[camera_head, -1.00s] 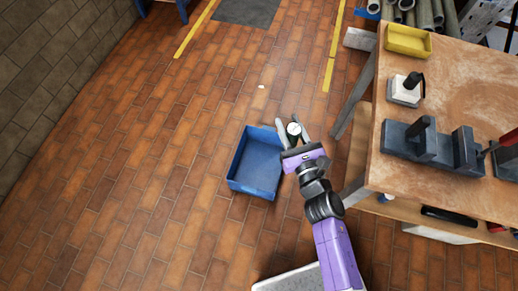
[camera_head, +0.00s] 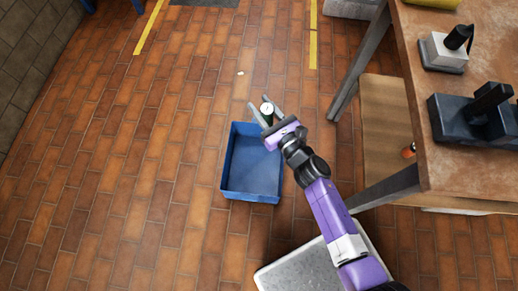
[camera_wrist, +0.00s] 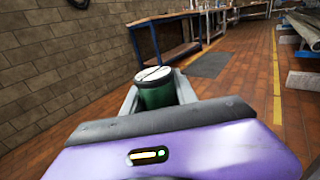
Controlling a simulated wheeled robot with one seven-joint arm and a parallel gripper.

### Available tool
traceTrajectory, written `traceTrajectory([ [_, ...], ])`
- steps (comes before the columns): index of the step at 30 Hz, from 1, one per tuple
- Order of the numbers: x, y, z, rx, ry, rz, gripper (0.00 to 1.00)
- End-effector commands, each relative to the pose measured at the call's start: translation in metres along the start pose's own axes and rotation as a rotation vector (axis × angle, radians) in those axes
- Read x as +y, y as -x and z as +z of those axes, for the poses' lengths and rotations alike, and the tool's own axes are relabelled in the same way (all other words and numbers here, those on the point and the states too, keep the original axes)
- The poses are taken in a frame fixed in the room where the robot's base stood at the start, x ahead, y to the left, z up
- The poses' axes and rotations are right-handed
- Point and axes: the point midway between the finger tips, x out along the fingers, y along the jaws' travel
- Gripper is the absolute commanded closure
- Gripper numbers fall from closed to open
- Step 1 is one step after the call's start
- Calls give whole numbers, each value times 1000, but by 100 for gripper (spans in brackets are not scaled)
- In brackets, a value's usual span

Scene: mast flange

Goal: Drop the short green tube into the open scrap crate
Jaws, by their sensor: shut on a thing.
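The short green tube (camera_wrist: 158,92) stands upright between the fingers of my gripper in the wrist view, with a pale round top end. My gripper (camera_head: 266,112) is shut on it; in the head view the tube's pale end (camera_head: 267,107) shows between the fingertips. The open scrap crate (camera_head: 252,195) is a blue, open-topped box on the brick floor, and the part of its inside that I see is empty. My gripper is over the crate's far right corner in the head view. The tube's lower end is hidden.
A wooden workbench (camera_head: 430,100) with a lower shelf (camera_head: 385,125) stands to the right, carrying a dark fixture (camera_head: 475,115) and a white block with a black handle (camera_head: 445,50). A small pale scrap (camera_head: 240,73) lies on the floor. The floor left of the crate is clear.

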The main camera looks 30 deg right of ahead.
Motion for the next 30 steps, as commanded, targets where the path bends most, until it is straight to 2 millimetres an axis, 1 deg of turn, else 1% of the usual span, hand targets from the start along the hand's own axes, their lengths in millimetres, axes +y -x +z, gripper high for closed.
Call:
traceTrajectory([
  [1,0,-3,-23,-1,2,7,100],
  [3,0,-5,-41,0,2,15,100],
  [30,6,-41,-252,-6,-8,121,100],
])
